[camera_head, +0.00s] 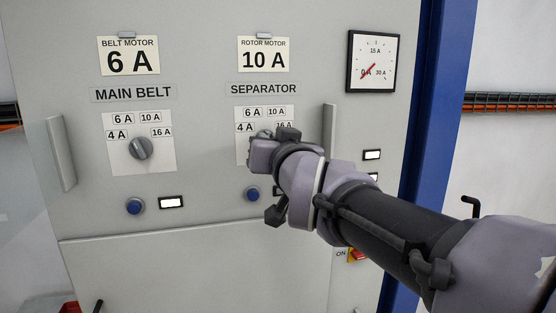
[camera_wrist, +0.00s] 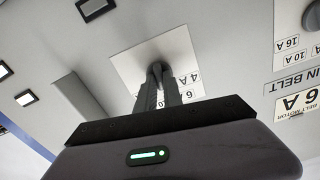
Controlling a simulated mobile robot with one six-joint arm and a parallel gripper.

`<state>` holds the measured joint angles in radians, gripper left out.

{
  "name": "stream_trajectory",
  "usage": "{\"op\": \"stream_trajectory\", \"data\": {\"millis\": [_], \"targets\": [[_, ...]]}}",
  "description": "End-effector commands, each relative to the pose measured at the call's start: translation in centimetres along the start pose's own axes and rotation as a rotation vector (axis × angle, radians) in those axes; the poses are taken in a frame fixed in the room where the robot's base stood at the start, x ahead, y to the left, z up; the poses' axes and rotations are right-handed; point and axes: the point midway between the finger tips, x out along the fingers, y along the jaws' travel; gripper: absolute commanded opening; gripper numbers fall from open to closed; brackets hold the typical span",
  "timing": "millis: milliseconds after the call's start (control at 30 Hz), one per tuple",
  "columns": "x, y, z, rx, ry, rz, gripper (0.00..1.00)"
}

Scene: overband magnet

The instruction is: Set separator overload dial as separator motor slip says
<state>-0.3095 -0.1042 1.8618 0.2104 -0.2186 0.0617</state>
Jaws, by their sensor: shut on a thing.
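The separator dial (camera_wrist: 157,66) sits on a white scale plate (camera_head: 241,153) under the SEPARATOR label (camera_head: 263,89). My gripper (camera_wrist: 157,78) is shut on the dial's knob, and its fingers hide most of it. I cannot tell which mark the dial points to. The plate's 6 A, 10 A, 4 A and 16 A marks show in the head view. The slip above the label (camera_head: 263,56) reads ROTOR MOTOR 10 A. My gripper in the head view (camera_head: 259,147) covers the plate's lower part.
On the left is the MAIN BELT dial (camera_head: 141,148), with a BELT MOTOR 6 A slip (camera_head: 129,57) above. Blue buttons (camera_head: 135,206) sit below the dials. A door handle (camera_head: 329,130) stands close to the right. A gauge (camera_head: 373,61) at upper right reads near 0 A.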

Motion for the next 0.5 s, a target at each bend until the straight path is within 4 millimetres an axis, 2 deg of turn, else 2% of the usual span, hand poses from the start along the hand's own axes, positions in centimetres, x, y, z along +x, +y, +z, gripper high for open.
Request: {"op": "stream_trajectory", "data": {"millis": [200, 500], "targets": [[0.00, 0.08, 0.18, 0.111, 0.001, 0.000, 0.00], [0.01, 0.08, -0.02, 0.182, 0.001, 0.000, 0.00]]}}
